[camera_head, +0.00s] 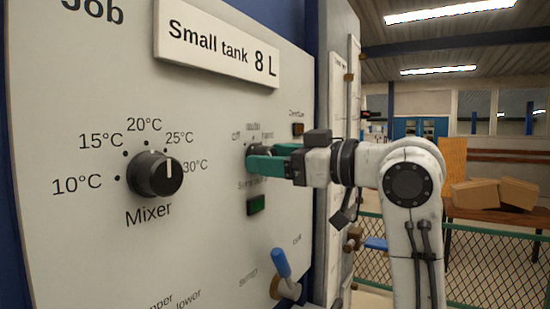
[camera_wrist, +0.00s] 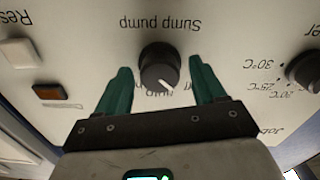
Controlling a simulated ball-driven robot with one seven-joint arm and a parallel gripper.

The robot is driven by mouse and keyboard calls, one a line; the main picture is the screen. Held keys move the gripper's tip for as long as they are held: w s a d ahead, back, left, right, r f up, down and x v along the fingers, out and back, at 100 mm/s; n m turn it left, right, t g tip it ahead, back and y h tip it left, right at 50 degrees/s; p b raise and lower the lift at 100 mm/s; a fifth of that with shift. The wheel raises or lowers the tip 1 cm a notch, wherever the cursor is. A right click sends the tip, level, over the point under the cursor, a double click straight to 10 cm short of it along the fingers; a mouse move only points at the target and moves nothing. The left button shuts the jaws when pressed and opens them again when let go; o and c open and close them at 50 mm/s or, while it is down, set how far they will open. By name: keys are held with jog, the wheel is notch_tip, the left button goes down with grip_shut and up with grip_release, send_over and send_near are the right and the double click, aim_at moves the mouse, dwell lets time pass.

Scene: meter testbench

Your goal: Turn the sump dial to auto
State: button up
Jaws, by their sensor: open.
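The sump pump dial (camera_wrist: 160,66) is a round dark knob on the grey panel. Its white mark points down and to the right in the upside-down wrist view, so up and left on the panel. Small position labels above the dial (camera_head: 253,128) show in the head view, with off at left and one at the top, too small to read surely. My gripper (camera_wrist: 160,80) is open, with a green finger on either side of the dial. Gaps show between fingers and knob. In the head view my gripper (camera_head: 256,160) hides most of the dial.
The mixer dial (camera_head: 155,174) is to the left on the panel. An amber button (camera_head: 298,129) is above right, a green lamp (camera_head: 256,205) below, and a blue-handled lever (camera_head: 282,264) juts out lower down. A mesh fence (camera_head: 480,260) stands at right.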

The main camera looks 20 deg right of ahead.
jog(key=shift+c, duration=0.4)
jog(key=c, duration=1)
jog(key=shift+r+p, duration=0.1)
jog(key=shift+p, duration=0.3)
jog(key=m+p, duration=0.3)
jog(key=p, duration=0.1)
jog(key=shift+r+m, duration=0.15)
jog(key=shift+m, duration=0.25)
jog(key=shift+f+m+p, duration=0.2)
jog(key=shift+m+p, duration=2.3)
jog(key=shift+p, duration=0.25)
